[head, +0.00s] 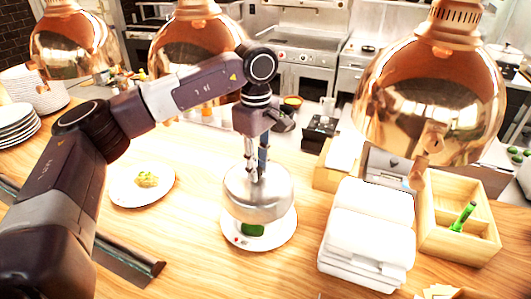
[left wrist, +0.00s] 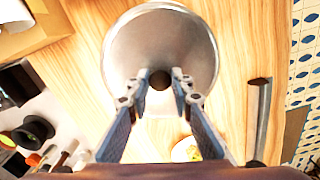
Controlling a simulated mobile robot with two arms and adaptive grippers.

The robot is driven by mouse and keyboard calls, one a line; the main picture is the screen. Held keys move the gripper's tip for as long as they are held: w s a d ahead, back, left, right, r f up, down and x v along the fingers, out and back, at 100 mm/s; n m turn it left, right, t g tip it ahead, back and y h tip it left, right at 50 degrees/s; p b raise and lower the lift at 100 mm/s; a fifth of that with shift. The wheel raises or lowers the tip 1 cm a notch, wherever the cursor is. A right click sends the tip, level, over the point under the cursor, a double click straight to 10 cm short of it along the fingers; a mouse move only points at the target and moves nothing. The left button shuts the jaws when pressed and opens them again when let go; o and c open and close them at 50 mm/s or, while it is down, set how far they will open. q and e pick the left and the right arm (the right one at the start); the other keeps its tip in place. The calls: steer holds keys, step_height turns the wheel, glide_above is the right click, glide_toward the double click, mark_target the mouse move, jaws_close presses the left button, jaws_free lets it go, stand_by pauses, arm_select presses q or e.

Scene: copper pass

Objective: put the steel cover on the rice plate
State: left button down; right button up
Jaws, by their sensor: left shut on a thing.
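The steel cover (head: 258,197) is a shiny dome with a dark knob. My left gripper (head: 257,172) is shut on its knob, and in the left wrist view the two fingertips (left wrist: 160,88) close on either side of that knob. The cover hangs over a white plate (head: 285,232), with something green (head: 253,230) showing under its rim. Its top hides most of that plate's food. Another white plate (head: 122,194) to the left bears a small yellowish-green mound (head: 147,179). I cannot tell for sure which plate is the rice plate. My right gripper is not in view.
Copper heat lamps (head: 432,90) hang over the wooden counter. A stack of white cloths (head: 368,225) and a wooden box (head: 455,242) with a green bottle stand to the right. Stacked plates (head: 18,125) stand at the far left. Bare counter lies between the two plates.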

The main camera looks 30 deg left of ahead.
mark_target(257, 185)
arm_select(q)
steer(key=shift+s+f, duration=0.25)
steer(key=shift+s, duration=0.05)
steer(key=shift+s+f+b, duration=0.1)
steer(key=shift+f+b, duration=0.25)
steer(key=shift+b, duration=0.1)
steer(key=f+b, duration=0.3)
steer(key=f, duration=0.2)
steer(key=shift+w, duration=0.2)
steer(key=shift+f+b, duration=0.55)
steer(key=shift+f, duration=0.15)
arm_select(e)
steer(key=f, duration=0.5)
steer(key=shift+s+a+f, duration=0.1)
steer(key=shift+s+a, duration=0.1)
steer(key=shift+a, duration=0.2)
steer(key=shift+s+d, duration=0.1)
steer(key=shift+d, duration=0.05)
arm_select(q)
steer(key=shift+d+f+b, duration=0.1)
steer(key=shift+f+b, duration=0.4)
steer(key=shift+b, duration=0.15)
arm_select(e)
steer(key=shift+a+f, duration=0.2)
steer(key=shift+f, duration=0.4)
